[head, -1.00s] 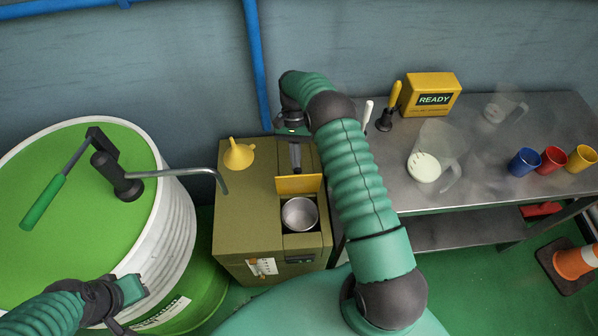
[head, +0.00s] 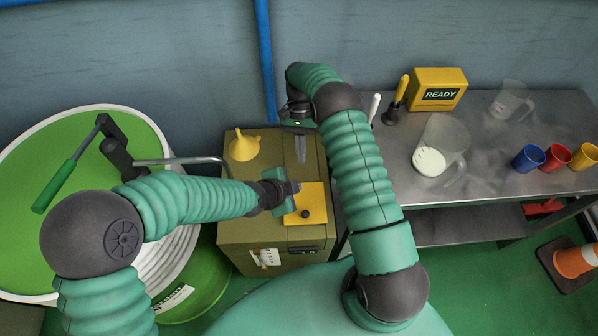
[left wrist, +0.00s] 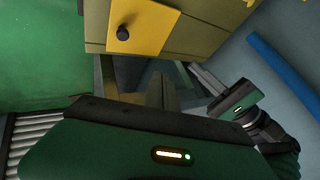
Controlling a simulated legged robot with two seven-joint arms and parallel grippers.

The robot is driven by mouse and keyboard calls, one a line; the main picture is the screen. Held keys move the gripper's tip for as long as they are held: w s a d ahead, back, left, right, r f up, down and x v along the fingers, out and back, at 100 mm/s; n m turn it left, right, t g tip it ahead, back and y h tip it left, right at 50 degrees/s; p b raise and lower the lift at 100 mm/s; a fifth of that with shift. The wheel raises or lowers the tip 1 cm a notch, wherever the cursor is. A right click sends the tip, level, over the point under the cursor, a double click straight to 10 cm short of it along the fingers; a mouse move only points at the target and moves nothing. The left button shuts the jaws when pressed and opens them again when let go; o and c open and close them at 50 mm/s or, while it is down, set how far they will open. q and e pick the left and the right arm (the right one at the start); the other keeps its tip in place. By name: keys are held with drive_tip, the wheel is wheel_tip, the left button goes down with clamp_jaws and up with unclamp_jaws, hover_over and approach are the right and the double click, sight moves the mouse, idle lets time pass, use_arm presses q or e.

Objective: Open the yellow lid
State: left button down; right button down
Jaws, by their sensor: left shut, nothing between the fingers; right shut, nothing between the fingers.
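The yellow lid (head: 312,199) lies flat over the opening in the top of the olive box (head: 235,200), covering the bowl recess. Its dark knob (head: 305,213) shows, and the left wrist view shows the lid (left wrist: 158,28) and knob (left wrist: 123,34) at the top. My left gripper (head: 290,190) is over the lid's left part and hides some of it; it is shut and empty, apart from the knob in the wrist view. My right gripper (head: 300,150) is shut and empty above the back of the box; it also shows in the left wrist view (left wrist: 208,80).
A yellow funnel (head: 243,148) stands at the box's back left. A green-topped drum (head: 30,160) with a crank handle (head: 58,182) and bent metal rod (head: 185,161) is at left. The metal cart (head: 490,165) at right carries jugs, cups and a yellow READY box (head: 437,90).

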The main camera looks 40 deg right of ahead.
use_arm(q)
drive_tip(key=w+d+f, duration=0.3)
drive_tip(key=w+d, duration=0.1)
drive_tip(key=shift+w+d, duration=0.15)
drive_tip(key=shift+d, duration=0.2)
use_arm(e)
drive_tip(key=shift+d, duration=0.15)
use_arm(q)
drive_tip(key=shift+d+f, duration=0.1)
drive_tip(key=shift+d, duration=0.15)
use_arm(e)
drive_tip(key=shift+d+f, duration=0.1)
drive_tip(key=shift+d, duration=0.15)
use_arm(q)
drive_tip(key=shift+a, duration=0.15)
use_arm(e)
drive_tip(key=shift+a, duration=0.2)
drive_tip(key=shift+d, duration=0.1)
drive_tip(key=c, duration=2.2)
unclamp_jaws()
drive_tip(key=c, duration=1.2)
unclamp_jaws()
